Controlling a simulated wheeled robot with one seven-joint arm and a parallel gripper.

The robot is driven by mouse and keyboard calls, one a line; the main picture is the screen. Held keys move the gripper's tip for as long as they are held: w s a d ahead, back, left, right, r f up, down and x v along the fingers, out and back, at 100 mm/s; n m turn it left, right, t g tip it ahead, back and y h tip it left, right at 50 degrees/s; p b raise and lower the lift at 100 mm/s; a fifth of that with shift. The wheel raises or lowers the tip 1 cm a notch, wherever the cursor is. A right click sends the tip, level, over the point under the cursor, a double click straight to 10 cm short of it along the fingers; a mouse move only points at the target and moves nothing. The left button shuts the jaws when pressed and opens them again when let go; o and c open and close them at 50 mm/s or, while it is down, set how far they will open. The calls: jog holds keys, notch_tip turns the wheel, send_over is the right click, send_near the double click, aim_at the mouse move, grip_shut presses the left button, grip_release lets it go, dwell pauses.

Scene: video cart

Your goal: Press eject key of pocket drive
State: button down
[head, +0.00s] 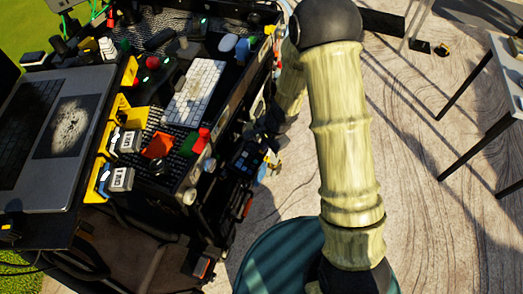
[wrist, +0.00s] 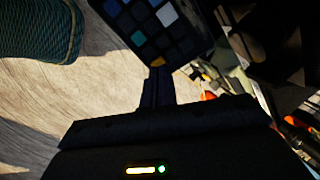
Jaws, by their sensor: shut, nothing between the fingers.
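My gripper (wrist: 157,75) is shut and empty. In the wrist view its dark fingers point at the lower corner of a dark panel with coloured squares (wrist: 150,25); I cannot tell whether they touch. In the head view my gripper (head: 258,138) is at the right side of the cart, partly in shadow, just above the same panel (head: 246,158). I cannot single out the pocket drive or its eject key in either view.
The crowded cart carries a laptop (head: 60,125), a white keyboard (head: 195,92), yellow holders (head: 103,150) and an orange piece (head: 158,145). Cables hang below its front edge. A table (head: 508,75) stands at far right. Wooden floor (head: 430,210) is free between.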

jog(key=shift+b+x, duration=0.6)
jog(key=shift+x, duration=0.15)
dwell(0.6)
jog(key=p+v, duration=0.5)
jog(key=v, duration=0.2)
dwell(0.6)
jog(key=shift+d, duration=0.1)
dwell(0.6)
jog(key=s+d+r+n+h, duration=0.1)
jog(key=s+d+r+n, duration=0.4)
jog(key=r, duration=0.3)
jog(key=s+d+r+n+t+h, duration=0.1)
jog(key=s+d+r+n, duration=0.4)
jog(key=s+d+r, duration=0.2)
jog(key=shift+d+r+h, duration=0.3)
jog(key=shift+d+r, duration=0.2)
jog(key=shift+r, duration=0.45)
